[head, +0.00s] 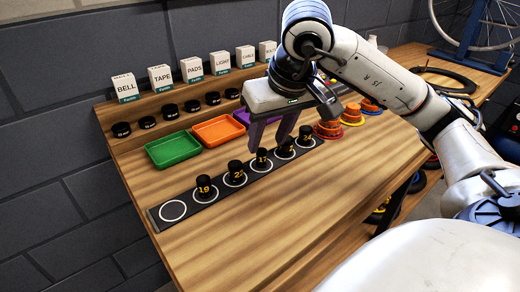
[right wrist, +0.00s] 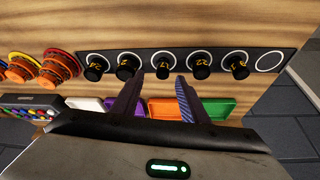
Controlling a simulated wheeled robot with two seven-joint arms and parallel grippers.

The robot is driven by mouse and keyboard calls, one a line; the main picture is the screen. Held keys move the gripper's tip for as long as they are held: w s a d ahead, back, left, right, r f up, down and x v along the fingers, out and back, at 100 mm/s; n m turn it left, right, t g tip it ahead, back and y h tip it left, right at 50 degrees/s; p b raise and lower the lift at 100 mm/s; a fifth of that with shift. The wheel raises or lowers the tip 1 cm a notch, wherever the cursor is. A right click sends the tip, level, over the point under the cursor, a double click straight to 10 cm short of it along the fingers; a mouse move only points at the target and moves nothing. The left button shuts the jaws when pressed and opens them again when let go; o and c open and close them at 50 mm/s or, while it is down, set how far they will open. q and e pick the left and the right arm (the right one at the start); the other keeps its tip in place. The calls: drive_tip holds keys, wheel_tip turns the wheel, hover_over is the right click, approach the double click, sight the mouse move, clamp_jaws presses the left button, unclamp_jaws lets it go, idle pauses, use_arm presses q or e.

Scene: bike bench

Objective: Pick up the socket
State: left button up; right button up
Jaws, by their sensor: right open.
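Several black sockets with yellow numbers stand upright in white rings on a dark strip (head: 158,222). They are marked 19 (head: 203,187), one that looks like 22 (head: 236,173), 17 (head: 262,159), one partly hidden by a finger (head: 286,146), and 24 (head: 306,135). The ring at the strip's left end is empty. My right gripper (head: 267,143) is open and empty, fingers down, just behind and above socket 17. In the right wrist view, socket 17 (right wrist: 163,65) shows between and beyond the fingertips (right wrist: 160,80). My left gripper is out of view.
Behind the strip lie a green tray (head: 172,149), an orange tray (head: 218,131) and a purple tray (head: 242,117). A shelf holds labelled boxes (head: 193,67) and black caps. Orange stacked parts (head: 328,129) stand at the right. The bench front (head: 290,200) is clear.

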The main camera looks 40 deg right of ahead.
sight(261, 150)
drive_tip(key=x, duration=0.5)
drive_tip(key=shift+w+a+f, duration=0.1)
drive_tip(key=shift+w+a, duration=0.05)
drive_tip(key=shift+w, duration=0.05)
clamp_jaws()
